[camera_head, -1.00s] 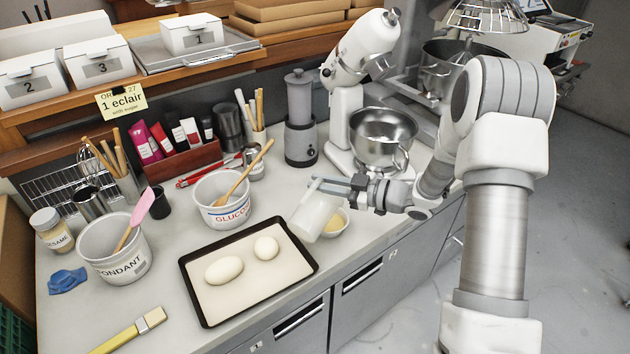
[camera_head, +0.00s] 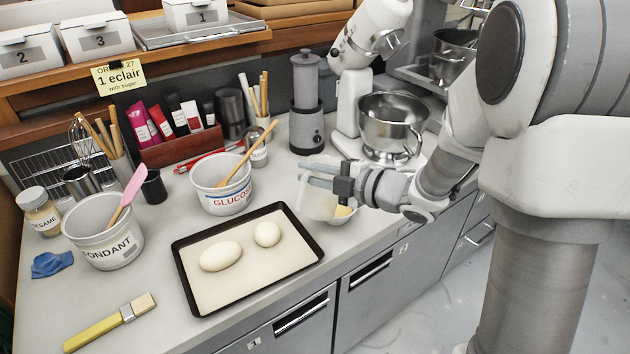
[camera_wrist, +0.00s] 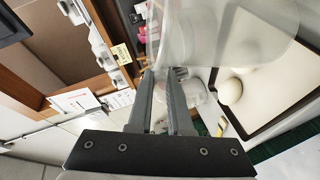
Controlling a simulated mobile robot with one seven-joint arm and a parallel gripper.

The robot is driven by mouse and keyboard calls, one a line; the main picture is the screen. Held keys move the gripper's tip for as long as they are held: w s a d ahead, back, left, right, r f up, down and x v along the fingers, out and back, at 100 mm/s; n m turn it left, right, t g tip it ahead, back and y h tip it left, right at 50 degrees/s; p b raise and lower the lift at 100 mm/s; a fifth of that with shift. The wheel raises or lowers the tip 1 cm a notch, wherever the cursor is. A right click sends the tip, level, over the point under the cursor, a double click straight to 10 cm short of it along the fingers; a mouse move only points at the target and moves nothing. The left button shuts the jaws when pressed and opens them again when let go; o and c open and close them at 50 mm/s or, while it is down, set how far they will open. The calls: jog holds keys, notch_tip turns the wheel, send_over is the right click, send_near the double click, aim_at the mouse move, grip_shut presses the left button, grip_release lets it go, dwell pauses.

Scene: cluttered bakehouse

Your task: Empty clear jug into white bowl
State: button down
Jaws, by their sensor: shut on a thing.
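My gripper (camera_head: 318,174) is shut on the clear jug (camera_head: 318,204), a translucent, pale vessel held above the right part of the counter. The jug looks tilted; how far is hard to tell. In the wrist view the jug (camera_wrist: 225,35) fills the top beyond my fingers (camera_wrist: 163,80). The white bowl (camera_head: 341,220) stands on the counter just behind and below the jug, partly hidden by it and my gripper. Something yellow shows in the bowl. I cannot tell whether the jug touches the bowl or whether anything remains in the jug.
A black tray (camera_head: 187,274) with two pale dough pieces lies left of the jug. The glucose tub (camera_head: 224,201) stands behind the tray, the fondant tub (camera_head: 110,250) farther left. A stand mixer (camera_head: 347,98) with a steel bowl (camera_head: 393,125) stands behind my gripper.

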aim_at(310, 200)
jog(key=shift+a+f+n+t+b, duration=0.2)
jog(key=shift+f+n+b, duration=0.7)
jog(key=shift+b, duration=1.45)
jog(key=shift+d+f+n+t+b, duration=0.1)
jog(key=shift+f+n+t+b, duration=0.2)
jog(key=shift+f+n+b, duration=1.3)
jog(key=shift+m, duration=0.8)
jog(key=shift+r+p, duration=0.7)
jog(key=shift+r, duration=2.25)
